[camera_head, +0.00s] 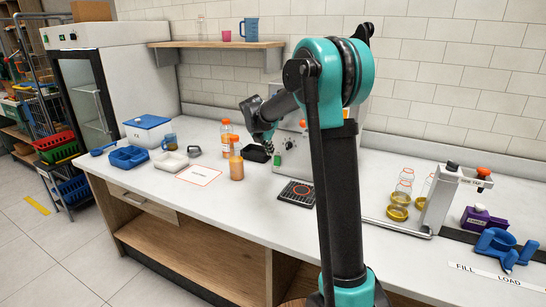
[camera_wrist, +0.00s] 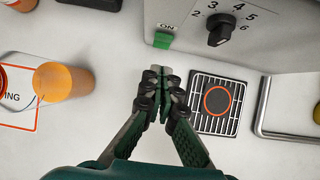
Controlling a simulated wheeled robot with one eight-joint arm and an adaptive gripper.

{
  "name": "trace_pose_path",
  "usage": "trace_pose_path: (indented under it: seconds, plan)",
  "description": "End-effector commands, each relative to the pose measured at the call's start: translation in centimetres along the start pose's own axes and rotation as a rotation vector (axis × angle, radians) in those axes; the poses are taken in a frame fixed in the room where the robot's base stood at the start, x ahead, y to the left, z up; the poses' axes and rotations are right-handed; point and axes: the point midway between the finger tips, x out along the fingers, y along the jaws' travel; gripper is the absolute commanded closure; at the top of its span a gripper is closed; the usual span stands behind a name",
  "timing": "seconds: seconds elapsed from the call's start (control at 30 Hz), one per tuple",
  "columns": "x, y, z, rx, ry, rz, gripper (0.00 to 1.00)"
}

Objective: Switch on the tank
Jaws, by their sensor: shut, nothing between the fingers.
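The tank, a pale grey machine (camera_wrist: 270,40), stands on the counter. Its front carries a green ON switch (camera_wrist: 163,40) and a black dial (camera_wrist: 220,31) marked with numbers. In the head view the green switch (camera_head: 277,158) shows low on the front, while my arm hides much of the machine. My gripper (camera_wrist: 157,85) is shut and empty, its fingertips close together, pointing toward the machine. In the wrist view the tips appear just below the green switch, apart from it in the picture.
A black drip grate (camera_wrist: 216,104) with an orange ring lies in front of the machine. A blue tray (camera_head: 128,158) is farther left. Counter around the gripper is clear.

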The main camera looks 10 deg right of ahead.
Motion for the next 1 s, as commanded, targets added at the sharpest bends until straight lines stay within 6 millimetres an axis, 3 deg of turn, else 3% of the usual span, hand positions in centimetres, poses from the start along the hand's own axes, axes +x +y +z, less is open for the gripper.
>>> trace_pose_path:
  seconds: [0.1,0.33,0.83,1.0]
  plan:
    - [-2.6,-0.1,0.5,-0.002,-0.001,0.001,1.0]
    - [-5.4,-0.1,1.3,-0.001,0.0,0.0,1.0]
    - [-6.0,-0.1,1.4,0.0,0.0,0.0,1.0]
    - [-6.7,0.0,0.2,-0.001,0.0,0.001,1.0]
